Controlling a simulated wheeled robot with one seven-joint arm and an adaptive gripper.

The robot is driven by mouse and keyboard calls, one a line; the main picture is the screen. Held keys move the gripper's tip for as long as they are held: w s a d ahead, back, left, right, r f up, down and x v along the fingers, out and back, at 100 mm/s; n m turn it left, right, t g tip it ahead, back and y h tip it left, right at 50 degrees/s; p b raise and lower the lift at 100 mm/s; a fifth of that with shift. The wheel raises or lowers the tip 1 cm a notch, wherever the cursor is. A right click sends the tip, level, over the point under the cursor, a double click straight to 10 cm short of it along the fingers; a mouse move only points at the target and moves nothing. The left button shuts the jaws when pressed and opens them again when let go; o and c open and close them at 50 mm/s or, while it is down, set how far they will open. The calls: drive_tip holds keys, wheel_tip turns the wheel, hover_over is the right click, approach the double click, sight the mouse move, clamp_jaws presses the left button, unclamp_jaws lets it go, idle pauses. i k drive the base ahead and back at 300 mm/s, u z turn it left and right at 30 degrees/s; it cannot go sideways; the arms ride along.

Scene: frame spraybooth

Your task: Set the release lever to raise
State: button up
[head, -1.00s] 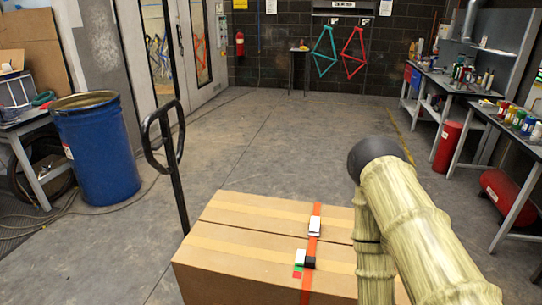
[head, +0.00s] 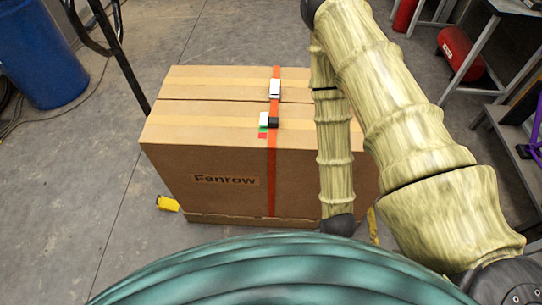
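A dark loop handle on a pole (head: 121,60) shows at the top left, beside the carton. Its upper part is cut off by the picture's edge. I cannot make out the release lever on the part that shows. My arm comes in from the lower right, bends at the top and hangs down in front of the carton's right side. It ends in a dark joint above my teal body. My gripper is not seen, so its state does not show.
A large carton (head: 180,160) marked Fenrow, with a red strap (head: 271,170), stands in front of me. Yellow parts (head: 168,203) stick out low beside it. A blue drum (head: 45,55) is at the left. A red tank (head: 460,55) and bench legs are at the right. Floor left of the carton is clear.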

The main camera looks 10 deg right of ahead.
sight(90, 23)
drive_tip(key=u, duration=2.4)
drive_tip(key=i, duration=3.3)
drive_tip(key=z, duration=3.4)
